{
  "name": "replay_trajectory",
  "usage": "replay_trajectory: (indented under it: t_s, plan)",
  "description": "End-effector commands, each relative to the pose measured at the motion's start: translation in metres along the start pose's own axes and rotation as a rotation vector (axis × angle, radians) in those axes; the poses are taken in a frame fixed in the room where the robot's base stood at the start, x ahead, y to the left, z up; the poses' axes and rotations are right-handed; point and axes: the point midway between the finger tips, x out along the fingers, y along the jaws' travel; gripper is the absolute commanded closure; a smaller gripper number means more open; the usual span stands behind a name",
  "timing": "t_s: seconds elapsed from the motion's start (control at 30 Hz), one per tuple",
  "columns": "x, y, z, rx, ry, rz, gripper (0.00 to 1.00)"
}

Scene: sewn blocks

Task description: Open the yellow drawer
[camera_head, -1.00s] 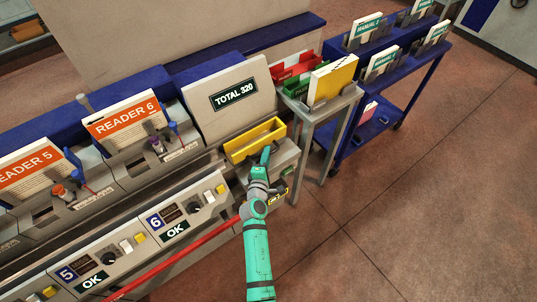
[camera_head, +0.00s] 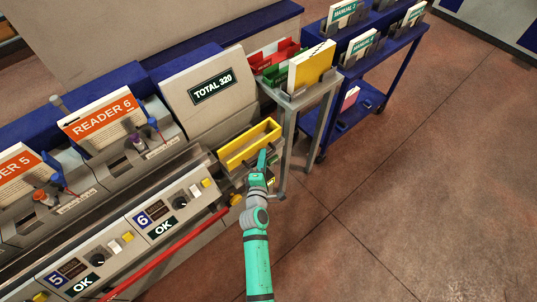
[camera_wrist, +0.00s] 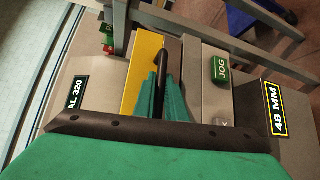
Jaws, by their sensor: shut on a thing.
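The yellow drawer (camera_head: 240,158) stands out from the grey machine below the TOTAL 320 panel (camera_head: 213,87). Its open top and brown inside show in the head view. My gripper (camera_head: 262,157) is at the drawer's front, right of its middle. In the wrist view, the fingers of my gripper (camera_wrist: 160,84) are shut on the drawer's dark handle (camera_wrist: 161,60). The yellow drawer (camera_wrist: 150,55) shows just left of the handle there.
A red rail (camera_head: 180,252) runs along the machine's front. The floor (camera_head: 420,170) to the right is clear.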

Motion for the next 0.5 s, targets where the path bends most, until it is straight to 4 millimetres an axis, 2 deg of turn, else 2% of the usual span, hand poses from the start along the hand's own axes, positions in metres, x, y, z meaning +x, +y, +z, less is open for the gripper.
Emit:
replay_trajectory:
  t_s: [0.23,0.27,0.3,0.5]
  plan:
    - [-0.0006,-0.0003,-0.0033,0.000,0.005,0.000,1.00]
    - [-0.0006,-0.0003,-0.0035,0.000,0.006,0.000,0.84]
    - [-0.0006,-0.0002,-0.0037,0.000,0.006,0.000,0.82]
    - [-0.0004,0.0001,-0.0032,0.000,0.005,0.000,0.82]
